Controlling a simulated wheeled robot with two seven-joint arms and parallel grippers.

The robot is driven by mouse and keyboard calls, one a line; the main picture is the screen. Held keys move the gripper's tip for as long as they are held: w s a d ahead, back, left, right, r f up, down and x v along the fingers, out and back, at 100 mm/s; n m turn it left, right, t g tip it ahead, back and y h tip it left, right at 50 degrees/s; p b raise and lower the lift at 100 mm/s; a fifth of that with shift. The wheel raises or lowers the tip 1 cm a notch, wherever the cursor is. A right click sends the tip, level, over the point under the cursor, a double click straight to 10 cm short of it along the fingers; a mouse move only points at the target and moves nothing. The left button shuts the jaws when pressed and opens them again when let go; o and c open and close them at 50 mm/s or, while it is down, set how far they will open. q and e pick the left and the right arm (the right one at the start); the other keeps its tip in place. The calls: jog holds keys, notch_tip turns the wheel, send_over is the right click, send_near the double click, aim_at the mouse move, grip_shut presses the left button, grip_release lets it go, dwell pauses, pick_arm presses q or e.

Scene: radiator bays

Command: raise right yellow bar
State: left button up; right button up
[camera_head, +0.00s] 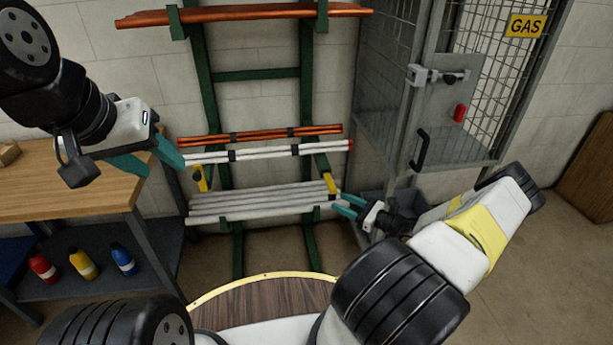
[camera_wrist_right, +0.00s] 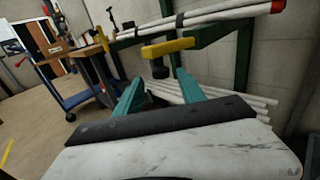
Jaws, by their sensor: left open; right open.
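The right yellow bar (camera_head: 327,178) is a short bar on the right side of the green rack, below the end of the upper white pipe bundle. In the right wrist view the yellow bar (camera_wrist_right: 168,47) lies roughly crosswise just beyond my fingers, with a dark knob under one end. My right gripper (camera_head: 345,205) is open and empty, its teal fingers pointing at the rack just right of and below the bar. In the right wrist view the open right gripper (camera_wrist_right: 158,88) has the knob between its tips in the picture; contact is not clear. My left gripper (camera_head: 158,160) is open, left of the rack.
A second yellow bar (camera_head: 201,179) is at the rack's left. An upper white bundle (camera_head: 270,151) with a red tip and lower white pipes (camera_head: 260,203) lie on the rack, with copper pipes (camera_head: 260,135) above. A gas cage (camera_head: 430,90) stands right, a wooden bench (camera_head: 75,185) left.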

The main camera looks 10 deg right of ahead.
jog(key=x, duration=0.7)
jog(key=shift+w+a+f, duration=0.15)
jog(key=shift+w+f, duration=0.05)
jog(key=shift+w, duration=0.2)
grip_shut()
dwell(1.1)
